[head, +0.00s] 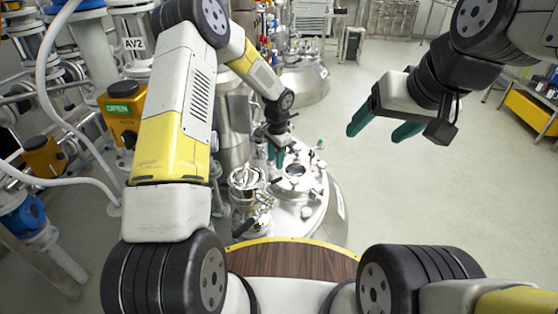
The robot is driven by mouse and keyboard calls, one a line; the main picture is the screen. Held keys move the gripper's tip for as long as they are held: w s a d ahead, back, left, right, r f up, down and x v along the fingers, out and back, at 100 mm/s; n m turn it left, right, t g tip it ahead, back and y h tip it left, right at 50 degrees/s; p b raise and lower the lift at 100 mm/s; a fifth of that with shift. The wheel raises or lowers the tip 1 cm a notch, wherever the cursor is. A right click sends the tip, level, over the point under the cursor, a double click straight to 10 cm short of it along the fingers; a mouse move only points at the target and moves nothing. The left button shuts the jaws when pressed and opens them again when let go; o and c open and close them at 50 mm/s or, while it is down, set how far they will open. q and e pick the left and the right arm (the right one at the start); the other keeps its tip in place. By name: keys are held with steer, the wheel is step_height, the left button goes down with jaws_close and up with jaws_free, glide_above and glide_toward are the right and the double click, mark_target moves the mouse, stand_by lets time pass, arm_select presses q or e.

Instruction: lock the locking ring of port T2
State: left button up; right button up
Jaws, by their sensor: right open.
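A steel vessel lid (309,211) carries several fittings and ports. A round port with a dark centre (296,170) sits on it, and a shiny metal fitting (245,179) stands to its left. I cannot read a T2 label or tell which part is the locking ring. My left gripper (276,158) points down with green fingers just above and left of the dark-centred port; the fingers are small and close together, and I cannot tell whether they hold anything. My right gripper (378,127) is open and empty, high over the floor right of the vessel.
Pipes and a yellow valve actuator marked OPEN (121,110) crowd the left side. Another vessel (303,82) stands behind. The floor (440,190) to the right is clear.

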mark_target(276, 180)
arm_select(q)
steer(key=shift+w+d+f, duration=0.1)
steer(key=shift+d+f, duration=0.1)
steer(key=shift+f, duration=0.8)
steer(key=f, duration=0.7)
steer(key=shift+w+a+f, duration=0.1)
steer(key=shift+w+a, duration=0.1)
jaws_close()
stand_by(0.4)
